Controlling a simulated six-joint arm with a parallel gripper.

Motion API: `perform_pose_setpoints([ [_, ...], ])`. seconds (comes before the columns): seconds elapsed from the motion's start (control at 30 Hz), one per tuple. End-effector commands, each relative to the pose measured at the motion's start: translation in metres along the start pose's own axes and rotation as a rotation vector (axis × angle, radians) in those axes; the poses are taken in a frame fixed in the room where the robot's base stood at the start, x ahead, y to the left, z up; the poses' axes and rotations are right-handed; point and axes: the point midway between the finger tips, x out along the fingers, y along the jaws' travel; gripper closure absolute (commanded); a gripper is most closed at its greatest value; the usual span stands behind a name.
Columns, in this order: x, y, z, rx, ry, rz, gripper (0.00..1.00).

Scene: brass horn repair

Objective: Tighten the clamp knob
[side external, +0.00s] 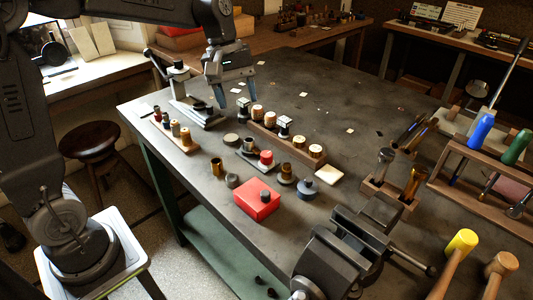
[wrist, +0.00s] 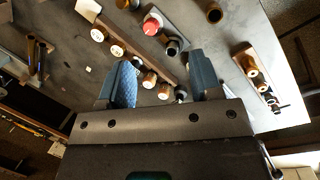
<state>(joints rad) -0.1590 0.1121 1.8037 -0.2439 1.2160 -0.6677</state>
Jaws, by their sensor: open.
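My gripper (side external: 237,98) is open and empty, pointing down above the far left part of the bench. In the wrist view its two blue fingers (wrist: 161,78) are spread apart, with part of a wooden rail showing between and beyond them. A metal fixture with a dark, knob-like part (side external: 200,105) stands on a flat plate just left of my gripper in the side view. I cannot tell for certain that this part is the clamp knob. I cannot make it out in the wrist view, where the gripper body hides the lower middle.
A wooden rail (side external: 289,134) with several caps stands close to my gripper. A smaller rail (side external: 187,145) is nearer the bench's left edge. A red box (side external: 257,201), a dark vise (side external: 345,250) and a tool rack (side external: 480,170) stand farther off. The far middle of the bench is mostly clear.

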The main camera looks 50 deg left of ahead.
Motion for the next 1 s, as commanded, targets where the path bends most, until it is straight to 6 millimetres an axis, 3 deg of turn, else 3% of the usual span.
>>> perform_pose_setpoints([
  [0.03, 0.01, 0.008, -0.017, -0.076, -0.042, -0.013, 0.42],
  [0.2, 0.036, 0.026, -0.056, -0.289, -0.148, -0.044, 0.42],
  [0.4, 0.053, 0.034, -0.076, -0.41, -0.206, -0.066, 0.42],
  [0.67, 0.078, 0.034, -0.072, -0.421, -0.215, -0.073, 0.42],
  [1.0, 0.145, 0.032, -0.057, -0.42, -0.214, -0.074, 0.42],
])
